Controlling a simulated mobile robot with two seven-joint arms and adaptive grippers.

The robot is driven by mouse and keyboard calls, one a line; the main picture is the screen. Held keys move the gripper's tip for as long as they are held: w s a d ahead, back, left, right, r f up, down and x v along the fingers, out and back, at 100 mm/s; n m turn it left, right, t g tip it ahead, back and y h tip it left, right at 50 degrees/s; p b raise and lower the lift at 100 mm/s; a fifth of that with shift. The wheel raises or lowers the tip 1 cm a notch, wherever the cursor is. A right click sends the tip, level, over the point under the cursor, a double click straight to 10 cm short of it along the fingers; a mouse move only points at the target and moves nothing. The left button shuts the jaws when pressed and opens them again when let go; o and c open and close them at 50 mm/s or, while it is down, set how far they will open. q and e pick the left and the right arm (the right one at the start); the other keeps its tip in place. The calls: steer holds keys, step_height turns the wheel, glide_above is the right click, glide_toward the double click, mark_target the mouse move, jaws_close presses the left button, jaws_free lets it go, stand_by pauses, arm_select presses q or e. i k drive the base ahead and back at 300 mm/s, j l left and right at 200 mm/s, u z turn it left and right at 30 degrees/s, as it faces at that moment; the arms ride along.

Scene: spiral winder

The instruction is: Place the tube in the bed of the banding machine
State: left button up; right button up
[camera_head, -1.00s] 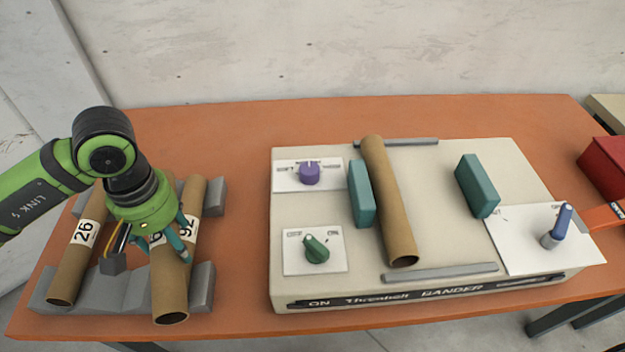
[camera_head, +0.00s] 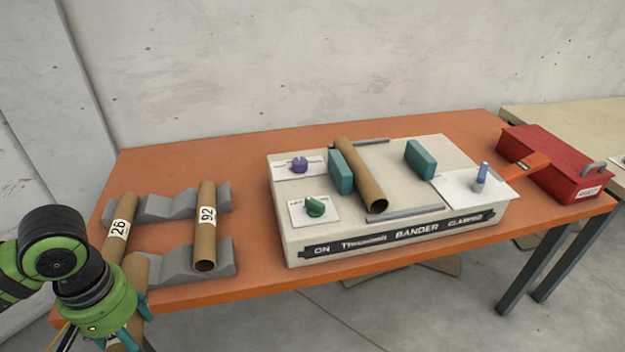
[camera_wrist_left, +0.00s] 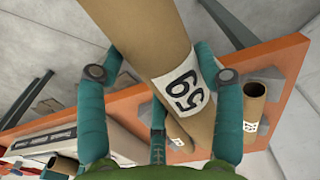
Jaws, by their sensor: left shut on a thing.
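My left gripper (camera_head: 122,335) is at the lower left, in front of the table, partly cut off by the frame edge. It is shut on a brown cardboard tube (camera_head: 136,270); the wrist view shows this tube (camera_wrist_left: 150,35) between the teal fingers (camera_wrist_left: 163,78), with a white label of two digits turned sideways, 65 or 59. The banding machine (camera_head: 300,240) is a beige box on the table. Another bare brown tube (camera_head: 360,175) lies on its top, next to the left teal block (camera_head: 340,171). The right teal block (camera_head: 420,160) stands apart from it. My right gripper is not in view.
A grey notched rack (camera_head: 165,207) at the table's left holds a tube labelled 26 (camera_head: 120,225) and a tube labelled 92 (camera_head: 207,225). The machine has purple, green and blue knobs. A red box (camera_head: 560,165) stands at the right. Table between rack and machine is clear.

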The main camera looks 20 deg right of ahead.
mark_target(389, 173)
steer(key=k+z, duration=0.1)
steer(key=z, duration=1.05)
